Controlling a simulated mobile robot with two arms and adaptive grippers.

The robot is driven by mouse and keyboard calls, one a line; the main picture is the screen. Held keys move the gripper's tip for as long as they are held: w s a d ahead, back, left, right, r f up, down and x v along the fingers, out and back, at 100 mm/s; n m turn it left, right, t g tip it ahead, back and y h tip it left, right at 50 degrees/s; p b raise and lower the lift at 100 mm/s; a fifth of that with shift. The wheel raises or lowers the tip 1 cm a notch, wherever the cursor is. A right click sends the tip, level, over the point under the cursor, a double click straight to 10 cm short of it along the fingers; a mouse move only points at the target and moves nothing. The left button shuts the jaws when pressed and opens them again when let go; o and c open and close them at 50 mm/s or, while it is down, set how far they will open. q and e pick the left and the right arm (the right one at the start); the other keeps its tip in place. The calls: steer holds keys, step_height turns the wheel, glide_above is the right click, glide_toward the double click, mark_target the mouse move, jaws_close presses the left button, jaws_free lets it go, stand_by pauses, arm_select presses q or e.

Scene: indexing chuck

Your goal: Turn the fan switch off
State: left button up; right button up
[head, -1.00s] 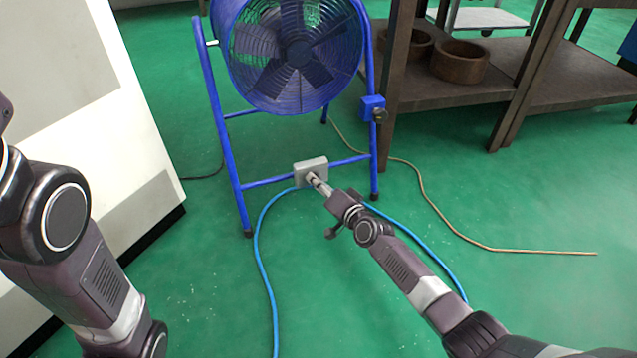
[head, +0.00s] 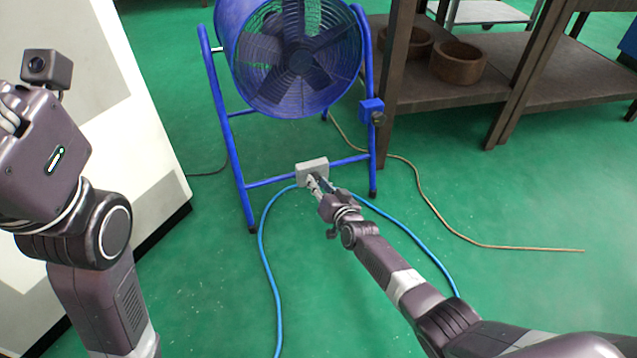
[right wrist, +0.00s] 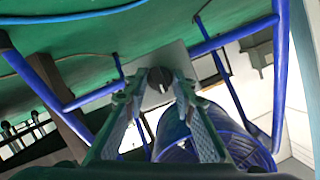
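The blue drum fan (head: 300,62) stands on a blue tube frame. A grey switch box (head: 312,166) is fixed on the frame's lower crossbar. In the right wrist view the box (right wrist: 147,68) carries a dark round knob (right wrist: 160,79). My right gripper (head: 320,184) is at the front of the box. Its fingers are spread in the right wrist view (right wrist: 156,92), with the knob seen between the tips. I cannot tell whether they touch it. My left wrist (head: 45,150) is raised at the left edge; its fingers do not show clearly.
A blue cable (head: 268,262) and a tan cord (head: 440,220) lie on the green floor. A brown workbench (head: 520,75) with round wooden bowls on its shelf stands at the right. A white cabinet (head: 150,130) stands at the left. The floor in front is otherwise open.

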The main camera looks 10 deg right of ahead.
steer(key=o, duration=0.5)
steer(key=shift+s, duration=0.1)
steer(key=v, duration=1.1)
steer(key=shift+s+d+r, duration=0.1)
steer(key=shift+s+d, duration=0.05)
steer(key=shift+s, duration=0.25)
